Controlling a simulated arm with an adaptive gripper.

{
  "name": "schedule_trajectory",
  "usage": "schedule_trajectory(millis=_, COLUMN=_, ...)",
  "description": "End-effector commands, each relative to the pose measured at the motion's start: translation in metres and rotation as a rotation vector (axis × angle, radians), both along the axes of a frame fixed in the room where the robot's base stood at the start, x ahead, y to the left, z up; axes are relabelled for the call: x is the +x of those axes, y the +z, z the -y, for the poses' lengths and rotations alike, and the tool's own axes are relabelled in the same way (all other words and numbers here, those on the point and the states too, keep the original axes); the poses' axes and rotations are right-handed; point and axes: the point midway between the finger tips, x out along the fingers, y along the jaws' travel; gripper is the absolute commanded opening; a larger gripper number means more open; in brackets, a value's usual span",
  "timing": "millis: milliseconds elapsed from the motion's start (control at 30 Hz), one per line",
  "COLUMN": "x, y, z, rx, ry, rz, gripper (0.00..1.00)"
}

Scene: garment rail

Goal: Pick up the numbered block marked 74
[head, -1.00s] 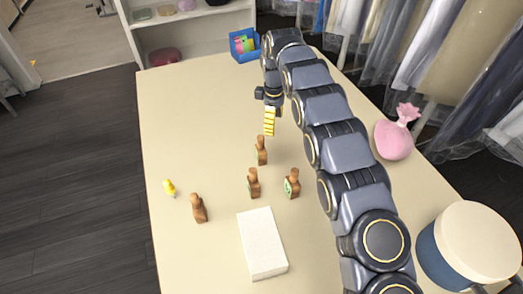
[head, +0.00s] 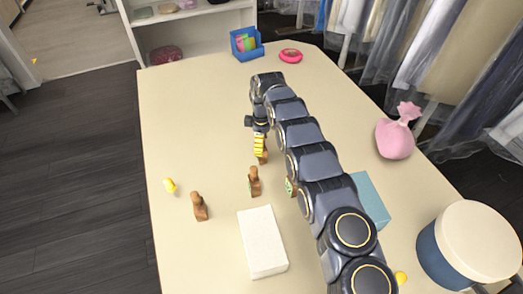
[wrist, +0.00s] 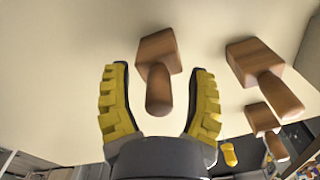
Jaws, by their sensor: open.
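Several brown wooden blocks with knobs stand on the table; no number is legible, so I cannot tell which is 74. My gripper (head: 260,152) is open and points down at the farthest block (head: 264,157), partly hiding it. In the wrist view that block (wrist: 159,75) has its knob between the yellow fingers, with gaps on both sides. A middle block (head: 254,182) stands nearer, and another block (head: 199,206) stands at the left. A right block (head: 291,187) with a green patch is partly hidden by my arm.
A white box (head: 262,242) lies in front of the blocks. A small yellow figure (head: 169,185) stands at the left. A teal box (head: 369,201), pink vase (head: 395,138) and round lidded tub (head: 469,244) are to the right. The table's far left is clear.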

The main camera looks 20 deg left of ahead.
Motion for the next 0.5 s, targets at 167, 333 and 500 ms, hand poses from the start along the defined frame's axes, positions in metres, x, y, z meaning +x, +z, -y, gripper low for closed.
schedule_trajectory(millis=167, x=0.0004, y=0.001, z=-0.0002, rx=0.0, ry=0.0, rz=0.002, gripper=0.53)
schedule_trajectory(millis=333, x=0.0004, y=0.0011, z=-0.0001, rx=0.0, ry=-0.001, rz=0.002, gripper=0.0)
schedule_trajectory(millis=500, x=0.0003, y=0.0011, z=-0.0001, rx=0.0, ry=-0.001, rz=0.001, gripper=0.0)
